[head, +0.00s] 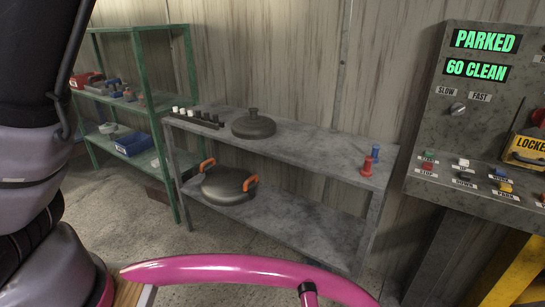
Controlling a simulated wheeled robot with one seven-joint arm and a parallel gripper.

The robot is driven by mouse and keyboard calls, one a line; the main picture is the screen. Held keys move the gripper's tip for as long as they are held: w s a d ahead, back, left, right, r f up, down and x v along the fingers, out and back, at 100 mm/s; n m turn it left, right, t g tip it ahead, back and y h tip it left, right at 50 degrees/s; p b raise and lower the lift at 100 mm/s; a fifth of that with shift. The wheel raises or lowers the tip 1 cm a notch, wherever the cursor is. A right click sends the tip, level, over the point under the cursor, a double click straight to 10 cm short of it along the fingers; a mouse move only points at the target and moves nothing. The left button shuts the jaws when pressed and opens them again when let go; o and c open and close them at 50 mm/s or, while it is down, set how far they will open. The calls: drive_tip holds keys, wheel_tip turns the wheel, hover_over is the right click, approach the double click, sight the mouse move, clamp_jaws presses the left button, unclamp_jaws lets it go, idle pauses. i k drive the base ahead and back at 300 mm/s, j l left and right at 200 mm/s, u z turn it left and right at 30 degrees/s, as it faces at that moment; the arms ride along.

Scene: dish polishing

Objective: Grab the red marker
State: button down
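A small red object with a knob-like top, likely the red marker (367,163), stands upright near the right end of the grey shelf unit's top (310,150). A similar blue marker (376,153) stands just behind it to the right. My arm's links fill the left edge of the picture. My gripper is out of view, so its state and distance to the red marker do not show.
A pot with orange handles (228,186) sits below. A control panel (470,130) stands at right, a green rack (140,60) at left. A pink tube (220,268) crosses the foreground.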

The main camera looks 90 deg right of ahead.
sight(366, 171)
drive_tip(key=z, duration=3.95)
drive_tip(key=l+z, duration=0.2)
drive_tip(key=i+j, duration=0.1)
drive_tip(key=j, duration=0.55)
drive_tip(key=i+j+z, duration=0.1)
drive_tip(key=j, duration=0.55)
